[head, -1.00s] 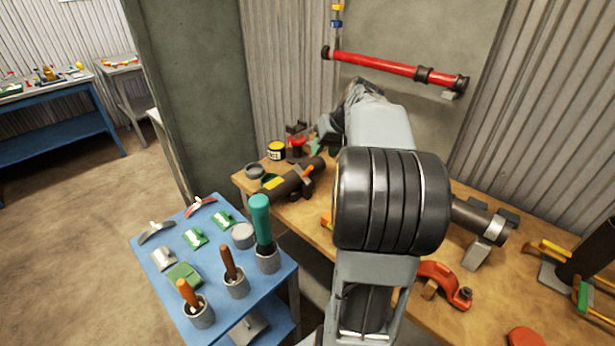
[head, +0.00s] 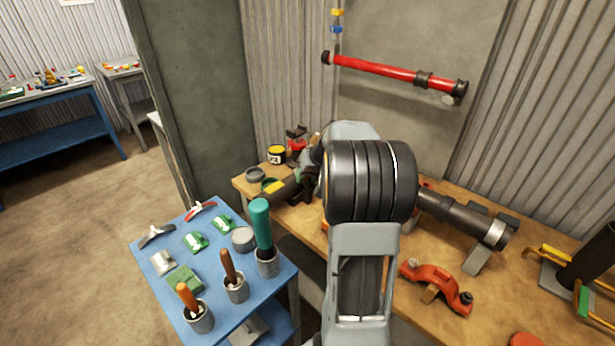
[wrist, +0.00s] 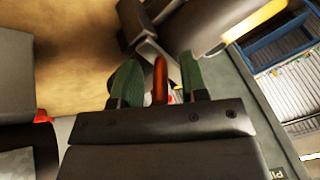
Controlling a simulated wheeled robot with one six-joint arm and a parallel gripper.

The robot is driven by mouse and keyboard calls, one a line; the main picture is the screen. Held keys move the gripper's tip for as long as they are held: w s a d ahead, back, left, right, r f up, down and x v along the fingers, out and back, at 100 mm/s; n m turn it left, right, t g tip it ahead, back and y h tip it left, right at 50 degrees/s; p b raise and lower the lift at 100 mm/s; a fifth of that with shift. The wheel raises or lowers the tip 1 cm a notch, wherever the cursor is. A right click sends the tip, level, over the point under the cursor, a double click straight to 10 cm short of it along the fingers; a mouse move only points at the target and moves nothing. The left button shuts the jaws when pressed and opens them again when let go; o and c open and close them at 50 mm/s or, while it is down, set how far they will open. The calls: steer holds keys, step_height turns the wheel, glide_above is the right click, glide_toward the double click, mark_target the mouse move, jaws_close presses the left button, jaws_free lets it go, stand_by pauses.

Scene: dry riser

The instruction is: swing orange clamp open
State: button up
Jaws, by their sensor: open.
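A slim orange-brown bar (wrist: 160,78), which looks like part of the orange clamp, stands upright in the wrist view between the two green finger pads of my gripper (wrist: 158,88). The gripper is open, with a finger on each side of the bar; contact is not clear. In the head view my gripper (head: 309,182) is at the dark pipe (head: 283,192) with a yellow band on the left of the bench. There my arm and gripper hide the clamp. Its hinge and how far it is swung cannot be told.
A curved orange-red tool (head: 437,287) lies on the wooden bench (head: 408,250). Another pipe (head: 455,214) lies in a support at right. A blue trolley (head: 215,280) with tools stands left of my arm. A red pipe (head: 385,68) hangs on the wall behind.

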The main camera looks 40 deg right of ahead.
steer(key=shift+c, duration=0.2)
jaws_close()
steer(key=shift+f, duration=0.1)
